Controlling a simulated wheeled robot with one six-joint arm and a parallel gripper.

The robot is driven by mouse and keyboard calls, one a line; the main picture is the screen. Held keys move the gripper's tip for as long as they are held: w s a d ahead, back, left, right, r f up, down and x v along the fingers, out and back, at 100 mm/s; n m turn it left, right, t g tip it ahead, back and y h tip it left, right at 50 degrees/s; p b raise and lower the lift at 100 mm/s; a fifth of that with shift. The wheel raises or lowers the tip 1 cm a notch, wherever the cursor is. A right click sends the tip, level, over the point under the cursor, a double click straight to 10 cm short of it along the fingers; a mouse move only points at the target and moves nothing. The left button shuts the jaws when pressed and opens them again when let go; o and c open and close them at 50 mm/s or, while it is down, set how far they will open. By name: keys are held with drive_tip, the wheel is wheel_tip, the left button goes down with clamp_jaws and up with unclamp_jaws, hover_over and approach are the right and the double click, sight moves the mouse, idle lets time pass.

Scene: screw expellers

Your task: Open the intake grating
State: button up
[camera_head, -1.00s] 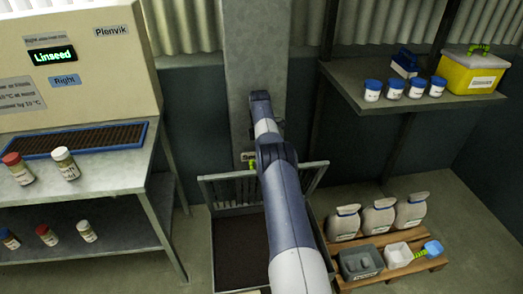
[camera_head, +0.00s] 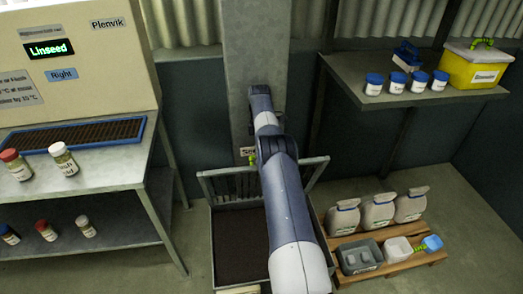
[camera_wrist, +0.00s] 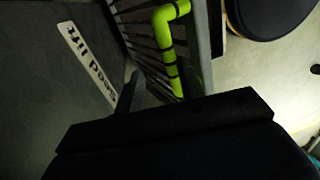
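The intake grating (camera_head: 233,186) is a grey barred frame that stands raised at the back of the open metal intake box (camera_head: 213,250), behind my arm. Dark seed or meal fills the box. A yellow-green handle (camera_head: 252,160) shows just left of my arm; in the wrist view the bent handle (camera_wrist: 166,48) runs along the grating's bars (camera_wrist: 136,30). My gripper (camera_wrist: 130,98) is a dark shape below the handle, with one finger showing apart from it. The arm hides the gripper in the head view, and I cannot see its opening.
A concrete column (camera_head: 257,50) with a "Seed lift" plate (camera_wrist: 88,62) stands behind the grating. The press and its metal table (camera_head: 110,178) with jars are at left.

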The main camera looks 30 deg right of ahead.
wheel_tip(320, 180, up, 8)
drive_tip(key=p, duration=0.2)
drive_tip(key=shift+p, duration=0.3)
drive_tip(key=shift+s, duration=0.1)
wheel_tip(320, 180, down, 11)
drive_tip(key=b, duration=0.2)
drive_tip(key=shift+w+b, duration=0.2)
drive_tip(key=shift+b, duration=0.15)
